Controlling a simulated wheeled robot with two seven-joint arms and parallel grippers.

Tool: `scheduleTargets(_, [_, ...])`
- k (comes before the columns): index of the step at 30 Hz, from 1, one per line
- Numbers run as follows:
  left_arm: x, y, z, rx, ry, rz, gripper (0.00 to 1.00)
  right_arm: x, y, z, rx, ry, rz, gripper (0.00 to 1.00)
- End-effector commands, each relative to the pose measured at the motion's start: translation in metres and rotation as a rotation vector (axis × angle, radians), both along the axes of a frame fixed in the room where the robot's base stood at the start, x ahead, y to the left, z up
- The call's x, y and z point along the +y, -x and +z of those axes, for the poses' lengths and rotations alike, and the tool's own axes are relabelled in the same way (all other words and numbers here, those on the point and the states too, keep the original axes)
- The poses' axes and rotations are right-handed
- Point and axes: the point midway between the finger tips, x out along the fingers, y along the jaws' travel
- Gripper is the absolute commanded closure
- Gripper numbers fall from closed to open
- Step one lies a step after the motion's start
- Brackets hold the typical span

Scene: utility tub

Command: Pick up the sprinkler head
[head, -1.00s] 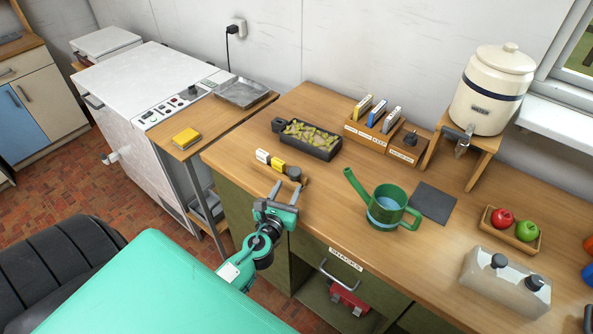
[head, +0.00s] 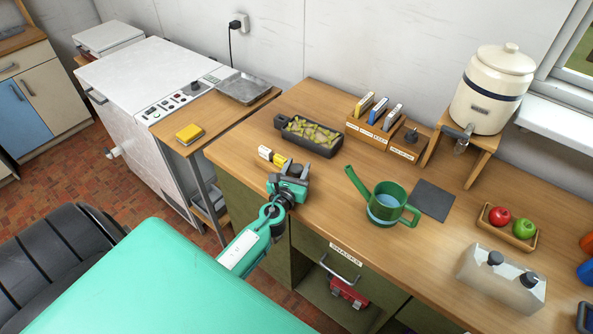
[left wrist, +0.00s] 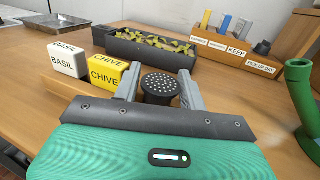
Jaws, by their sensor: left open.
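The sprinkler head (left wrist: 161,86) is a dark round piece with a dotted top, on the wooden bench (head: 330,205). In the left wrist view it sits between the two grey fingers of my left gripper (left wrist: 158,78), which are open on either side of it. I cannot tell whether either finger touches it. In the head view my left gripper (head: 292,169) is over the bench's front left part and mostly hides the sprinkler head. My right gripper is not in view.
Yellow CHIVE (left wrist: 106,74) and white BASIL (left wrist: 68,60) blocks stand just left of the fingers. A dark planter (head: 309,137) lies behind. A green watering can (head: 386,207) stands to the right, with clear bench between.

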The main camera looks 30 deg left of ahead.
Motion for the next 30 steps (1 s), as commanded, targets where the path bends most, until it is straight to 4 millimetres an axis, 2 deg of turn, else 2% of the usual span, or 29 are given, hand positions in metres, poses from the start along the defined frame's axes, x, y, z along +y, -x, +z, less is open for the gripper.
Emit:
scheduleTargets(1, [0.0,0.0,0.0,0.0,0.0,0.0,0.58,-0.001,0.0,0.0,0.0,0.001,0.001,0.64])
scheduleTargets(5, [0.0,0.0,0.0,0.0,0.0,0.0,0.84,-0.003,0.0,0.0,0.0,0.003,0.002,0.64])
scheduleTargets(14, [0.0,0.0,0.001,0.0,0.0,0.0,0.85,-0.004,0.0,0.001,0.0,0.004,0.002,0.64])
scheduleTargets(20, [0.0,0.0,0.013,-0.002,0.0,0.0,0.85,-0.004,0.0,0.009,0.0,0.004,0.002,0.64])
scheduleTargets(25, [0.0,0.0,0.038,-0.002,0.0,-0.002,0.85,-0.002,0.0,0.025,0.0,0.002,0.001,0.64])
scheduleTargets(30, [0.0,0.0,0.083,-0.005,-0.004,-0.003,0.85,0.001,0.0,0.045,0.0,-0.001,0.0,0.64])
